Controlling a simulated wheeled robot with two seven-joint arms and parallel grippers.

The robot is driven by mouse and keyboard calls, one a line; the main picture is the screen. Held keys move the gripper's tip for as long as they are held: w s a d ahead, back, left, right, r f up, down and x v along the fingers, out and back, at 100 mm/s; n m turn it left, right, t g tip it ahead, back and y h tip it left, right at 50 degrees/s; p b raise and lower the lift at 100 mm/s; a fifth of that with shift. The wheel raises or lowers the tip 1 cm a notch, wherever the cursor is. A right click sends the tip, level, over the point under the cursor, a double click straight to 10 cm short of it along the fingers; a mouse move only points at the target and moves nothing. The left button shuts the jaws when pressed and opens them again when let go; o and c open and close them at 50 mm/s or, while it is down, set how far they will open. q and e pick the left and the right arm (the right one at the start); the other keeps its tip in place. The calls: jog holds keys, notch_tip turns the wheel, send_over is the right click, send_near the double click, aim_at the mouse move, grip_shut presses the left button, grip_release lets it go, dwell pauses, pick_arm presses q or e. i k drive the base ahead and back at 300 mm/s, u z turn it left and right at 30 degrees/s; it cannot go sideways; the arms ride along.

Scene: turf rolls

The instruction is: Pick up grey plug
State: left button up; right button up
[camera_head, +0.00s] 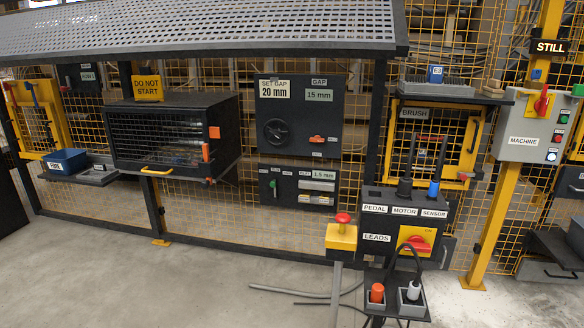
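The grey plug (413,290) is light grey and stands upright in the right-hand cup of a small dark holder (408,309) at the bottom of the view. A black cable runs near it. An orange plug (376,293) stands in the cup to its left. Above them is the dark LEADS box (376,239), labelled PEDAL, MOTOR and SENSOR. A black plug (405,187) stands at MOTOR and a blue plug (434,189) at SENSOR. No plug shows at PEDAL. Neither of my grippers is in view.
A red mushroom button on a yellow box (342,237) stands left of the LEADS box. A red-handled switch (416,241) is on the box front. Yellow mesh fencing and a yellow post (497,225) stand behind. Loose grey hoses (290,292) lie on the floor at left.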

aim_at(411, 297)
jog(key=z, duration=2.3)
jog(key=i, duration=1.55)
jog(key=u, duration=3.5)
